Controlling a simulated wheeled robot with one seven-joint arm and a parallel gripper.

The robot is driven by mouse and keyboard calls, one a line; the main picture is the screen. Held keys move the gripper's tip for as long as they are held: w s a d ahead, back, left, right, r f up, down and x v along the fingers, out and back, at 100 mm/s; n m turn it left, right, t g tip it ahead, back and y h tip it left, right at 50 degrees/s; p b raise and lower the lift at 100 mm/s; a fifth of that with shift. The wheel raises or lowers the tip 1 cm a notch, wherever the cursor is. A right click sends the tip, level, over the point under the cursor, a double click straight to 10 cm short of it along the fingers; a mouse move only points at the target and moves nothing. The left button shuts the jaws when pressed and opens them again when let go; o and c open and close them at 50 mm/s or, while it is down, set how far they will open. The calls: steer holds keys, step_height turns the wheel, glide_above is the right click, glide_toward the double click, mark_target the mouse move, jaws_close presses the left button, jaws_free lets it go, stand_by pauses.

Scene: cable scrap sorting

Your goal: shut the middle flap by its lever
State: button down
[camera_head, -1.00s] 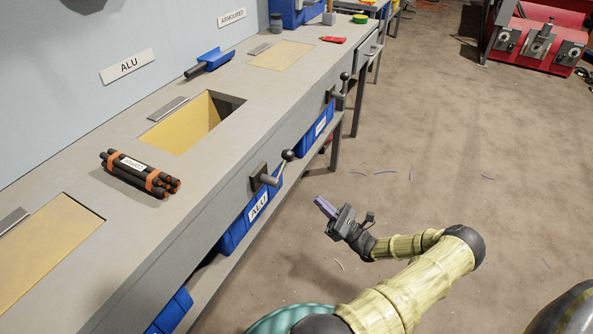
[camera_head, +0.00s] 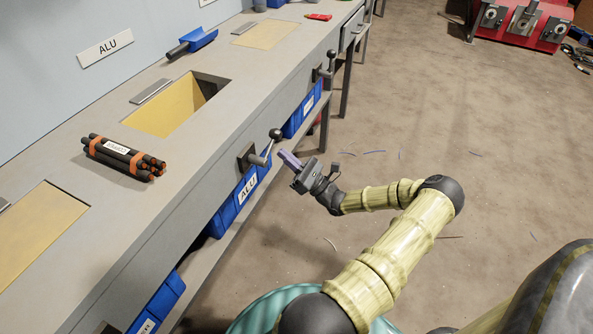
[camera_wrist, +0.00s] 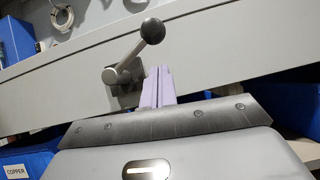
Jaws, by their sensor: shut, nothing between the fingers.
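The middle flap's opening (camera_head: 178,108) in the bench top shows a deep yellow inside, with dark at its right end, so the flap stands open. Its lever (camera_head: 268,143) sits on the bench's front face above the ALU bin, with a dark ball knob pointing up and outward. In the wrist view the lever (camera_wrist: 133,55) rises to the right from its dark mount, knob at top. My gripper (camera_head: 287,158) is shut and empty, just right of the lever and close to it. In the wrist view its pale purple fingers (camera_wrist: 158,86) stand beside the mount; contact cannot be told.
A bundle of dark rods with orange bands (camera_head: 124,157) lies on the bench top. A blue scoop (camera_head: 193,43) lies behind the opening. Another lever (camera_head: 328,65) is farther along. The floor at right is mostly clear.

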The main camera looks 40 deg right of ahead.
steer(key=shift+w+a+r, duration=0.1)
steer(key=shift+w+r, duration=0.05)
steer(key=shift+r, duration=0.55)
steer(key=shift+w+r, duration=0.15)
steer(key=shift+r, duration=0.5)
